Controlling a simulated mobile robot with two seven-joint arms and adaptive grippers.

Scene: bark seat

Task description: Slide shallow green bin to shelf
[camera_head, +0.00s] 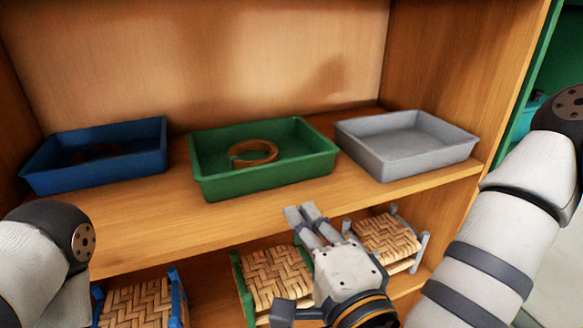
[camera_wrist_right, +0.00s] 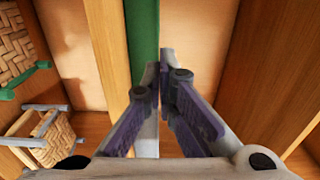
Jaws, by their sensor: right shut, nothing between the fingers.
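The shallow green bin (camera_head: 262,180) sits upright on the upper shelf (camera_head: 200,222), between a blue bin and a grey bin. A brown curved ring (camera_head: 254,152) lies inside it. My right gripper (camera_head: 306,212) is shut and empty, its fingertips pointing up near the shelf's front edge, below and in front of the green bin. In the right wrist view its fingers (camera_wrist_right: 163,65) are together, with a green strip (camera_wrist_right: 142,38) just behind them; I cannot tell whether this is the bin's wall. My left gripper is out of view; only part of my left arm shows.
The blue bin (camera_head: 98,172) stands left and the grey bin (camera_head: 405,150) right, both on the shelf. Small stools with woven seats stand below: one blue-framed (camera_head: 135,304), one green-framed (camera_head: 276,276), one grey-framed (camera_head: 384,240). Bare shelf lies in front of the bins.

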